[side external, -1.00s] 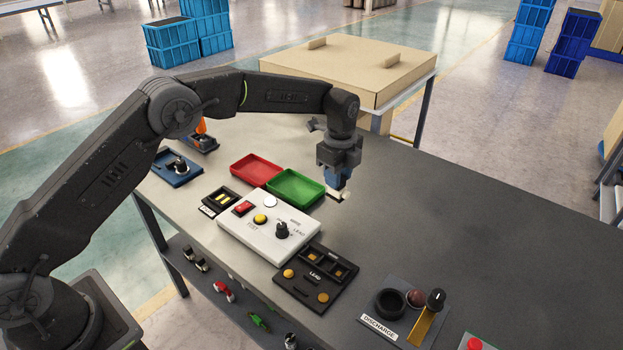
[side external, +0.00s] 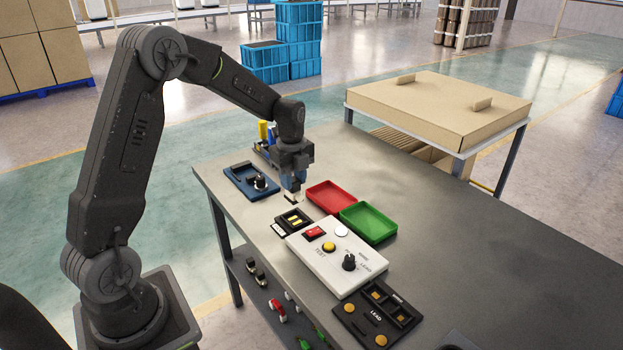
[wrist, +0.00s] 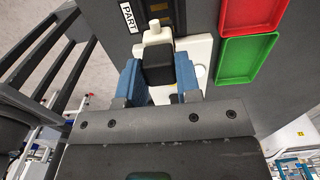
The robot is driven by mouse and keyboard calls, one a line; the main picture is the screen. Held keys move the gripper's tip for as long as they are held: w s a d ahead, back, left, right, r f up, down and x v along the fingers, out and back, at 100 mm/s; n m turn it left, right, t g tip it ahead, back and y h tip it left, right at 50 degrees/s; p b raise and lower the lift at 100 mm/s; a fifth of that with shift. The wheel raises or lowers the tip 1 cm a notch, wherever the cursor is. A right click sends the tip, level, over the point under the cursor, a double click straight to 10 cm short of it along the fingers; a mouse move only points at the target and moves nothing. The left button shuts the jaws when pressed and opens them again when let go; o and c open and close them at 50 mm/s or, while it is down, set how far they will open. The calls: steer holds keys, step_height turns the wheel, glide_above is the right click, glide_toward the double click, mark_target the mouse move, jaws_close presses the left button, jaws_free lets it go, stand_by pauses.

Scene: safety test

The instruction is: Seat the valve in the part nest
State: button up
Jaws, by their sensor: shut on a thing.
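My gripper (side external: 292,187) is shut on the valve (side external: 292,197), a small white and black piece, and holds it just behind the part nest. In the wrist view, the valve's black body (wrist: 157,62) sits between my two blue fingers (wrist: 158,80), with a white tip sticking out ahead. The part nest (side external: 307,228) is a dark block with yellow strips, left of the white control box. It also shows at the top of the wrist view (wrist: 179,14), beside its PART label (wrist: 128,18). The valve is apart from the nest in the side view; its exact height is unclear.
The white control box (side external: 318,264) has red, yellow and white buttons and a knob. Empty red (side external: 331,197) and green (side external: 368,222) trays lie behind it. A dark LEAD fixture (side external: 366,328) is at its right, a blue fixture (side external: 240,185) at the left. The right tabletop is clear.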

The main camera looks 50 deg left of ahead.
mark_target(294, 200)
steer(key=shift+f, duration=2.6)
steer(key=shift+f, duration=0.95)
steer(key=o, duration=1.4)
steer(key=shift+r, duration=0.15)
steer(key=shift+r, duration=3.35)
steer(key=shift+d+r, duration=0.1)
